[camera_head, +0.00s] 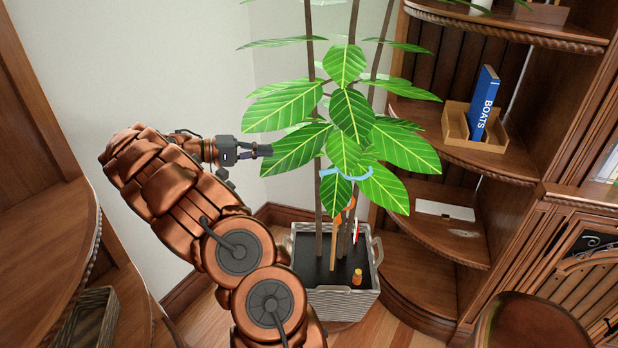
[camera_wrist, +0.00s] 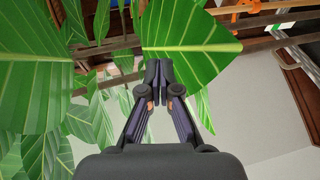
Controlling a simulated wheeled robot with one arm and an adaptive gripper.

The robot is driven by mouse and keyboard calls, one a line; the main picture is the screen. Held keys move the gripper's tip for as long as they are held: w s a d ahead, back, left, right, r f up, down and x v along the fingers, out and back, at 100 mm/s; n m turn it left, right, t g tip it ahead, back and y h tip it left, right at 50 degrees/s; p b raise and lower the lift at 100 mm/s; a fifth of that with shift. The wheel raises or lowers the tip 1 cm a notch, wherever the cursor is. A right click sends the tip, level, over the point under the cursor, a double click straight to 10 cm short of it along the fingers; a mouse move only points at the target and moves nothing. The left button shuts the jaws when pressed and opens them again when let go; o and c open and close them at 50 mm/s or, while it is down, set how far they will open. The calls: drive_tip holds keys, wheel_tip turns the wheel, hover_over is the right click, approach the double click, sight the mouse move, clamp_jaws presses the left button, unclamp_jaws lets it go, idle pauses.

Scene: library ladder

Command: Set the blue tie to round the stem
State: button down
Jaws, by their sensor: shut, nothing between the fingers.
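The blue tie (camera_head: 330,172) is a light blue curved band among the lower leaves in the head view. Leaves hide part of it, so I cannot tell whether it is open or closed round a stem. Several thin brown stems (camera_head: 319,220) rise from the planter. My gripper (camera_head: 268,150) is left of the tie and a little higher, apart from it, beside the large leaves. In the wrist view my gripper (camera_wrist: 158,70) is shut and empty, its tips against or just in front of a broad leaf (camera_wrist: 185,35).
An orange clip (camera_head: 347,212) is on the stems below the tie. Shelves (camera_head: 480,155) with a blue book (camera_head: 484,103) stand at right. Bare wall is behind my gripper.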

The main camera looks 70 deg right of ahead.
drive_tip(key=w+d+f+m+h+b, duration=0.1)
drive_tip(key=d+f+b, duration=0.1)
drive_tip(key=d+f, duration=0.3)
wheel_tip(320, 180, down, 4)
drive_tip(key=shift+w+d+r+g, duration=0.2)
drive_tip(key=shift+w+d+g, duration=0.05)
drive_tip(key=shift+w+g, duration=0.15)
drive_tip(key=shift+s, duration=0.1)
drive_tip(key=s+d+f, duration=0.1)
drive_tip(key=s+d, duration=0.2)
drive_tip(key=s, duration=0.7)
drive_tip(key=shift+s+d, duration=0.4)
drive_tip(key=shift+f, duration=0.1)
